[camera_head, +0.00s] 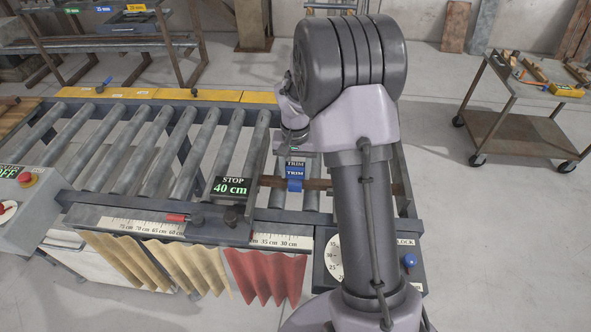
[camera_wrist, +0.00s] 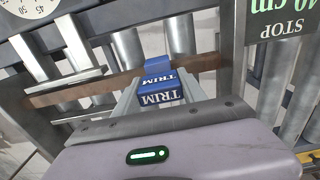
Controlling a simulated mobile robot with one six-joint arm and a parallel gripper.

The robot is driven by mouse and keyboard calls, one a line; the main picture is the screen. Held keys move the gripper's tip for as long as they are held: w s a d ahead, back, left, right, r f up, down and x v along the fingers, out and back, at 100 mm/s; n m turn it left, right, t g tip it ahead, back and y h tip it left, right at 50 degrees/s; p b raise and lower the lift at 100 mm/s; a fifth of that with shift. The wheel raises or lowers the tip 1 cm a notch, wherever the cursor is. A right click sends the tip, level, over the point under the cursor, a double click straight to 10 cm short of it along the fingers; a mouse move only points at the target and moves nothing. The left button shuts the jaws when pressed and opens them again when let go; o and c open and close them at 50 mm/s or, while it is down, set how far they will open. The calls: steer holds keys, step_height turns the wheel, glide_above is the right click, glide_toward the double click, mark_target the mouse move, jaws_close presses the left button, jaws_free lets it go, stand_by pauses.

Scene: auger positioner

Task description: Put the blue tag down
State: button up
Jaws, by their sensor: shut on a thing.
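The blue tag (camera_head: 295,174) has white TRIM lettering on two faces. It also shows in the wrist view (camera_wrist: 158,94), between the two pale fingers of my gripper (camera_wrist: 161,88). My gripper is shut on it. The tag is at the brown bar (camera_head: 325,184), which lies across the rollers and runs behind my arm in the head view. In the wrist view the tag overlaps the bar (camera_wrist: 105,88). I cannot tell whether it rests on the bar or hangs just above it. My arm hides most of my gripper in the head view.
A black stop block (camera_head: 231,188) reading "STOP 40 cm" stands just left of the tag. A scale (camera_head: 150,228) runs along the conveyor's front, above tan and red curtains (camera_head: 268,277). A dial (camera_head: 332,258) and a blue knob (camera_head: 409,261) are at the right front. The left rollers (camera_head: 115,145) are clear.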

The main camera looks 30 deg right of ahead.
steer(key=shift+f, duration=0.35)
steer(key=o, duration=1.3)
steer(key=shift+o, duration=0.2)
step_height(320, 180, up, 13)
steer(key=p, duration=0.3)
steer(key=s+a+r+n+t, duration=0.1)
steer(key=s+a+r+t, duration=0.1)
steer(key=s+a+r, duration=0.65)
steer(key=s+a+r+t+y, duration=0.1)
steer(key=s+a+r+t, duration=0.1)
steer(key=s+a, duration=0.2)
steer(key=s+a+r+n+t+y, duration=0.1)
steer(key=s+a, duration=0.4)
steer(key=s, duration=0.5)
steer(key=shift+s+a+r+t, duration=0.3)
steer(key=shift+r+t, duration=0.1)
steer(key=shift+r, duration=0.3)
